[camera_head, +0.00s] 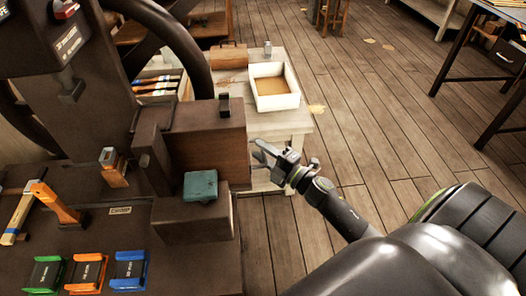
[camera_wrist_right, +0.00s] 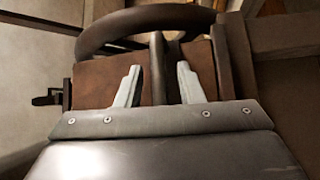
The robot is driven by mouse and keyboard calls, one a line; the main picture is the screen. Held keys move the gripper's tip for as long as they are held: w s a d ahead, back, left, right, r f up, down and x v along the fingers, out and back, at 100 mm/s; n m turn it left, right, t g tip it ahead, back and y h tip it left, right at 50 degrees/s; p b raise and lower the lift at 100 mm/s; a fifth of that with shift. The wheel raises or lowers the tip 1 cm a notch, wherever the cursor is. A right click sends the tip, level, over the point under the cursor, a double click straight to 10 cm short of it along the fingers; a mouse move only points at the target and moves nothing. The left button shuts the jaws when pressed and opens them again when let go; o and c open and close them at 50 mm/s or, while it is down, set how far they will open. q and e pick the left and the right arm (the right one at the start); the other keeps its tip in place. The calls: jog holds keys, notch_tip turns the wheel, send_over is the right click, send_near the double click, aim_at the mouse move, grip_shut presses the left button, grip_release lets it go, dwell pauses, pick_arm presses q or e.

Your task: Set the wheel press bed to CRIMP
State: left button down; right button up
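The dark wheel press stands at left in the head view, with its large black handwheel (camera_head: 165,35) curving across the top. The wheel rim (camera_wrist_right: 150,22) also arcs across the top of the right wrist view. A brown block (camera_head: 210,150) with a small black knob (camera_head: 224,104) sits on the press. A small pale label (camera_head: 120,210), seeming to read CRIMP, is on the dark surface left of a teal piece (camera_head: 201,186). My right gripper (camera_head: 272,160) is open, right of the brown block. In its wrist view the fingers (camera_wrist_right: 158,88) are apart, with a dark upright bar beyond them.
Green (camera_head: 45,273), orange (camera_head: 86,273) and blue (camera_head: 129,270) holders line the near edge. A white tray (camera_head: 274,103) stands on a pale table behind. Open wooden floor (camera_head: 380,130) lies to the right.

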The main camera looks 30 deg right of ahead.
grip_shut()
jog(key=w+a+p, duration=0.1)
jog(key=w+a, duration=0.1)
jog(key=a, duration=0.2)
jog(key=w+a+p, duration=0.1)
jog(key=w+a, duration=0.1)
jog(key=a, duration=0.2)
jog(key=w+a+p, duration=0.1)
jog(key=w+a, duration=0.1)
jog(key=a, duration=0.2)
jog(key=shift+a, duration=0.15)
jog(key=shift+w+a, duration=0.25)
jog(key=shift+a, duration=0.45)
